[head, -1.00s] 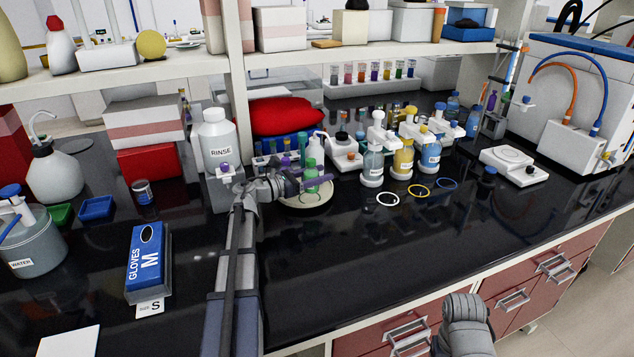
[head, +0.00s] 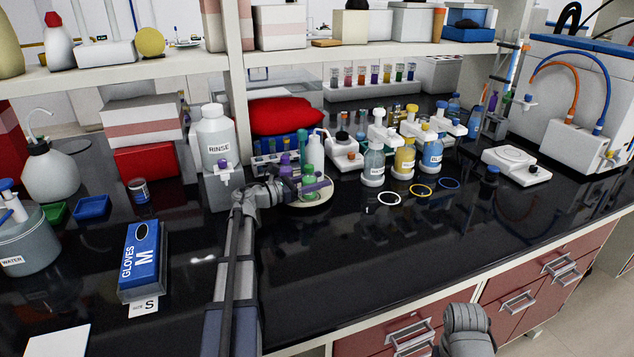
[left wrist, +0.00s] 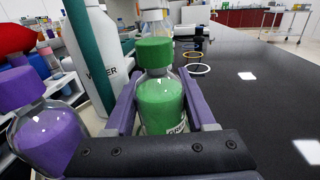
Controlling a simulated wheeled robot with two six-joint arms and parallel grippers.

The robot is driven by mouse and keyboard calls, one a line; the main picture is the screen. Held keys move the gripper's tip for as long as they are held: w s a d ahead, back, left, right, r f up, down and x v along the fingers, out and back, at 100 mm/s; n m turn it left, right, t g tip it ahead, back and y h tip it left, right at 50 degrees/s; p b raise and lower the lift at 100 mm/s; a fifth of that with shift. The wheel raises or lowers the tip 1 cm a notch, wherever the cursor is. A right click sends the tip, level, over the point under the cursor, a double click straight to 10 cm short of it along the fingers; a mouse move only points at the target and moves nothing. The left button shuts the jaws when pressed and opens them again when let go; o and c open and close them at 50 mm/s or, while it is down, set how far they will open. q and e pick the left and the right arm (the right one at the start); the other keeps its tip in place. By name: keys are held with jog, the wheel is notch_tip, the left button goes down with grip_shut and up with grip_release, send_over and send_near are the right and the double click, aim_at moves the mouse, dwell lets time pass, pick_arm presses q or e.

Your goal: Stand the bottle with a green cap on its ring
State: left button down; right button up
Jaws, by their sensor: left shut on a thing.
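The bottle with a green cap (head: 309,183) is in the shallow cream dish or just above it; I cannot tell which. In the left wrist view the green-filled bottle (left wrist: 160,104) is upright between the purple fingers. My left gripper (head: 316,188) is shut on it. Flat rings lie on the black bench to the right: white (head: 389,199), yellow (head: 421,191) and blue (head: 449,184). I see no green ring. My right gripper is out of view; only a grey part of my right arm shows at the bottom.
The cream dish (head: 318,202) also holds a purple-capped bottle (left wrist: 42,135) and a white wash bottle (head: 315,152). Capped bottles and white dispensers stand behind the rings. The RINSE jug (head: 216,140) is left of the dish. The bench in front is clear.

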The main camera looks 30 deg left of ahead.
pick_arm(q)
jog(key=c, duration=0.5)
grip_release()
jog(key=shift+s+r+p, duration=0.1)
jog(key=shift+r+p, duration=0.05)
jog(key=shift+p, duration=0.15)
jog(key=v, duration=1.1)
jog(key=shift+s+a, duration=0.25)
jog(key=shift+s, duration=0.1)
